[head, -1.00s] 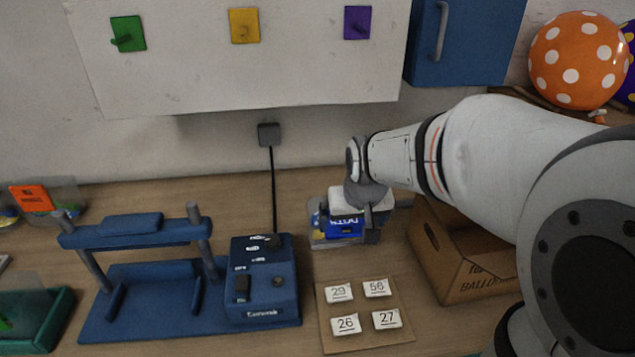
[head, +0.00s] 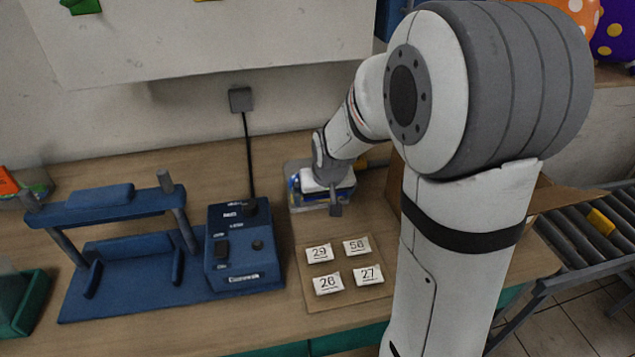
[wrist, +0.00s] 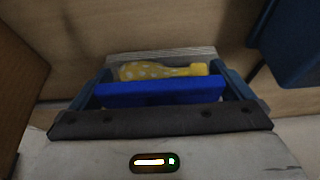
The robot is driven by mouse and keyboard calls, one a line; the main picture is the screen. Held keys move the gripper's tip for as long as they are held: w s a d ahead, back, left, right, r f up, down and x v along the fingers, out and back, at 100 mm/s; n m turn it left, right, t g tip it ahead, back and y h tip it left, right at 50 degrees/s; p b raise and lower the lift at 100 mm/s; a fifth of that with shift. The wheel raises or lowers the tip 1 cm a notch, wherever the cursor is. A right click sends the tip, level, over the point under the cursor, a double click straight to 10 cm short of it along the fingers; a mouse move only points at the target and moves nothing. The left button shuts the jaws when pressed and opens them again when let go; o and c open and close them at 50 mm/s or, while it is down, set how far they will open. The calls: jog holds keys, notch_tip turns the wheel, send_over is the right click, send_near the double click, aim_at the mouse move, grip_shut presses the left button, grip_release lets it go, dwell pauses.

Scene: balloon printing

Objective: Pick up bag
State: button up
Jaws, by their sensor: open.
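The bag (wrist: 165,70) is between the fingers in the wrist view. It has a blue part (wrist: 160,93) across its near side and a yellow, white-spotted balloon shape behind it. My gripper (wrist: 164,82) is open, with one finger on each side of the bag; I cannot tell whether they touch it. In the head view my gripper (head: 335,206) is low over the bag (head: 294,193) at the back of the table, and hides most of it.
A blue machine (head: 243,255) with a cable stands left of the bag, beside a blue frame (head: 110,205). A board (head: 345,263) with number cards lies in front. A cardboard box (wrist: 15,85) is close on the left in the wrist view. A roller conveyor (head: 590,240) is at the right.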

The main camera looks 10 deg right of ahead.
jog(key=shift+c, duration=0.2)
jog(key=c, duration=0.7)
jog(key=shift+r, duration=0.1)
